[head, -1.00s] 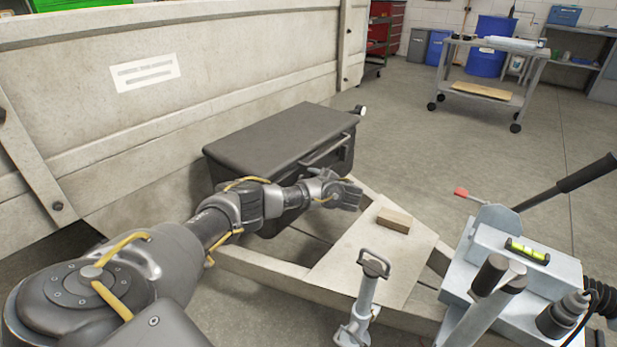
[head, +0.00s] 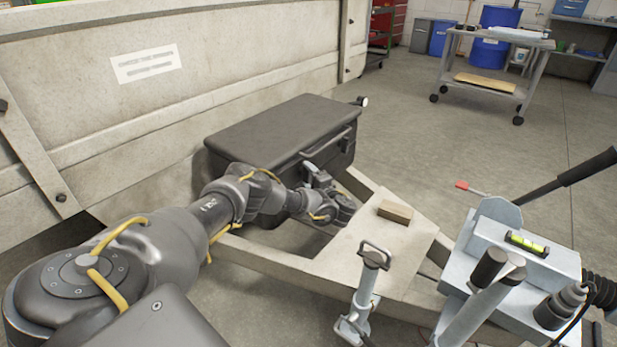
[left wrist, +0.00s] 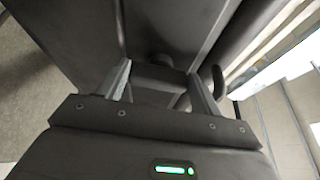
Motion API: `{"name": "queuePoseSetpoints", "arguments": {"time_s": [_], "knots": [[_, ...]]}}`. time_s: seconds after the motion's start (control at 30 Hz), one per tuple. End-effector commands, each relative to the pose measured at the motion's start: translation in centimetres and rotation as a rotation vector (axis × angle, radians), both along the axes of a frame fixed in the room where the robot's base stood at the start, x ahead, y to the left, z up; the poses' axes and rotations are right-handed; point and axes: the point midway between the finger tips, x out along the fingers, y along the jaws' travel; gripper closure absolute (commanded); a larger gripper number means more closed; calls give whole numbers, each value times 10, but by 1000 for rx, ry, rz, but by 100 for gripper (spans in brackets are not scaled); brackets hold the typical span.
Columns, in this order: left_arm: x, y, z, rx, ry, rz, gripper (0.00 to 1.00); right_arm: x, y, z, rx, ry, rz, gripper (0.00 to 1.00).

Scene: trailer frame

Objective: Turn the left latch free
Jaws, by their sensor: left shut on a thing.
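The dark grey lidded box (head: 285,125) stands on the trailer frame, against the pale trailer wall. A bar handle (head: 328,146) runs along its front face. My left gripper (head: 311,168) is at the box's front, below the handle, with its wrist bent back toward the box. In the left wrist view its two fingers (left wrist: 158,74) stand either side of a small dark part, which I take as the left latch (left wrist: 160,82), and are shut on it. The latch's exact angle is hard to tell there. In the head view the gripper hides the latch. My right gripper is out of view.
A wooden block (head: 395,211) lies on the pale drawbar plate (head: 370,240). A jockey stand (head: 365,290) and a coupling head with a green level (head: 527,244) are at the front right. A wheeled cart (head: 495,75) stands far back on open floor.

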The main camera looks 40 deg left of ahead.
Motion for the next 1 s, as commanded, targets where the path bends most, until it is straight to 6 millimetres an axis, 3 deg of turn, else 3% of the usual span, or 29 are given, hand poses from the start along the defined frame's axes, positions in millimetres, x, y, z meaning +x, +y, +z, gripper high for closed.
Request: {"name": "queuePoseSetpoints", "arguments": {"time_s": [0.73,0.77,0.9,1.0], "knots": [[0,-2,-3,0,-82,-3,57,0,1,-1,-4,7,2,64],[0,-2,-3,-1,-81,-3,32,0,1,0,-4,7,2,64],[0,-1,-3,0,-82,-2,14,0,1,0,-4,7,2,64],[0,-1,-2,0,-82,-1,13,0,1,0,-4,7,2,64]]}}
